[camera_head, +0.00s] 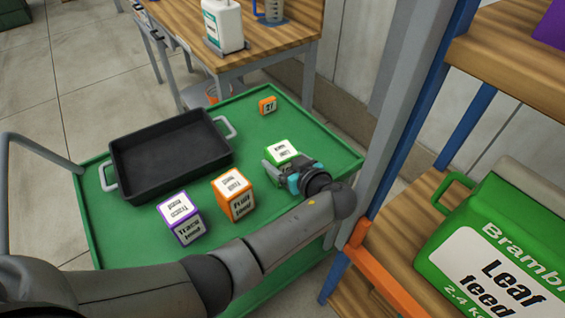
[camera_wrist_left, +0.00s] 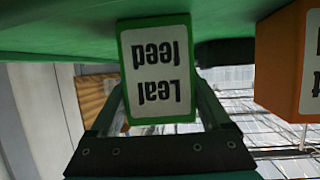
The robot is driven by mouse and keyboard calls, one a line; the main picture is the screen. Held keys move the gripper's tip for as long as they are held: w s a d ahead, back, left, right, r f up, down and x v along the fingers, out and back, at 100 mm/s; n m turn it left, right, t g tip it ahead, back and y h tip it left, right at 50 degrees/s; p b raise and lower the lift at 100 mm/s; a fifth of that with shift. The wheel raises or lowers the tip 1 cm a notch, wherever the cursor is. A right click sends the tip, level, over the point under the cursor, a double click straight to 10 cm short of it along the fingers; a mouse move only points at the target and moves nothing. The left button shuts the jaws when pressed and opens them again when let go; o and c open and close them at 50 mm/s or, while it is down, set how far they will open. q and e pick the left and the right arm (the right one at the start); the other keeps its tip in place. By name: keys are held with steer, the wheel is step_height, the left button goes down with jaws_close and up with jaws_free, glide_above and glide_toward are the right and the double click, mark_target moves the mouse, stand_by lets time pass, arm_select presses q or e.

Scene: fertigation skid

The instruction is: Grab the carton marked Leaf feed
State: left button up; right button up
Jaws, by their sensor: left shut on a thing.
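The small green carton marked Leaf feed (camera_head: 281,150) is on the green cart top (camera_head: 317,150). In the left wrist view the Leaf feed carton (camera_wrist_left: 160,75) appears upside down, between the two fingers, its white label facing the camera. My left gripper (camera_head: 277,166) reaches in from the near side and is shut on this carton. In the left wrist view my left gripper (camera_wrist_left: 158,115) has a finger at each side of it. The carton's underside is hidden in the head view, and I cannot tell whether it is clear of the cart. My right gripper is not in view.
An orange carton (camera_head: 234,195) and a purple carton (camera_head: 181,219) stand nearby on the cart. A black tray (camera_head: 170,155) fills the left. A large green Leaf feed jug (camera_head: 495,250) stands on the right shelf.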

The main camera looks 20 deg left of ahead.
arm_select(q)
steer(key=c, duration=0.3)
jaws_close()
steer(key=shift+r, duration=0.15)
